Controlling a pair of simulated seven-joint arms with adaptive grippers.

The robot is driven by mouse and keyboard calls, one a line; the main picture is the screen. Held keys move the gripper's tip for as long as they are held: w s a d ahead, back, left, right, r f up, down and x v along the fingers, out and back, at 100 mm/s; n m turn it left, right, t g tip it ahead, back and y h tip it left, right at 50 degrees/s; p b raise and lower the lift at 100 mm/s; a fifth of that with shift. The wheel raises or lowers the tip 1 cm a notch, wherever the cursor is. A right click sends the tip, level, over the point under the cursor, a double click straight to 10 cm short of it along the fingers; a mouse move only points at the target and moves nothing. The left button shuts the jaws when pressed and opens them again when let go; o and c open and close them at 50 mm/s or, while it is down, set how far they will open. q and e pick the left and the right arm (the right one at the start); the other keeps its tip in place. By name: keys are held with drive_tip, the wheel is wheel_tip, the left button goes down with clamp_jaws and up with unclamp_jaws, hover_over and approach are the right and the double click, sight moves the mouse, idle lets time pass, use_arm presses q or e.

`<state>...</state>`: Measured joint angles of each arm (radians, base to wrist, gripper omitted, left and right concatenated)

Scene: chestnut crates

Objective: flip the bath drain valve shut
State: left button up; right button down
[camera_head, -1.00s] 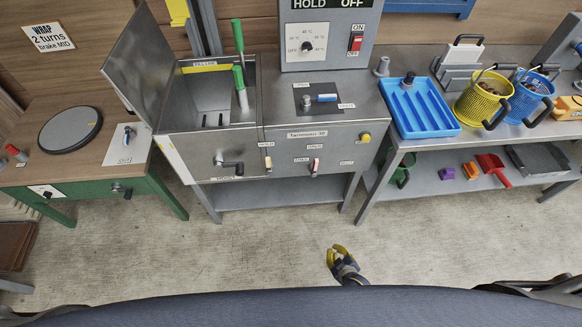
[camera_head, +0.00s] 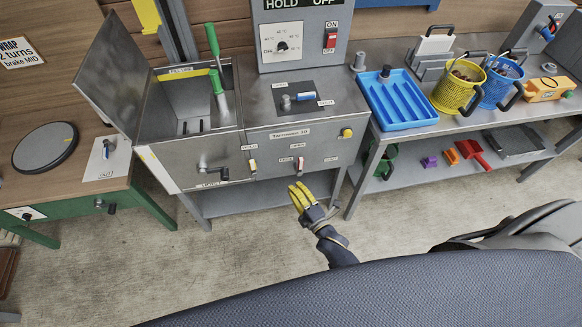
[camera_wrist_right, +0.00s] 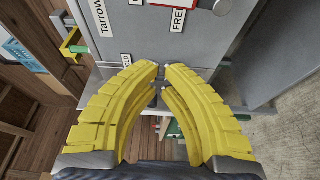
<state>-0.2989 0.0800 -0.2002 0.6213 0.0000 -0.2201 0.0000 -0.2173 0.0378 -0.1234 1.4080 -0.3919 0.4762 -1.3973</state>
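The steel bath (camera_head: 190,150) stands with its lid raised. On its front is a valve with a dark handle (camera_head: 213,172) lying sideways and pointing right. A label sits below it, too small to read surely. My right gripper (camera_head: 297,187) is in front of the cabinet section right of the bath, low and to the right of that valve. In the right wrist view my yellow fingers (camera_wrist_right: 161,70) have their tips nearly together with nothing between them. A grey panel with labels lies beyond; the valve handle is not identifiable there. My left gripper is not in view.
The cabinet front carries small levers (camera_head: 300,165) and a yellow knob (camera_head: 347,133). A blue tray (camera_head: 396,100), a yellow basket (camera_head: 458,88) and a blue basket (camera_head: 497,85) stand on the right bench. The floor (camera_head: 250,255) before the bath is clear.

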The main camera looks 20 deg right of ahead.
sight(300, 167)
idle(0.3)
drive_tip(key=w+d, duration=0.1)
drive_tip(key=w, duration=0.8)
drive_tip(key=shift+w+d, duration=0.15)
drive_tip(key=shift+d, duration=0.15)
idle(0.3)
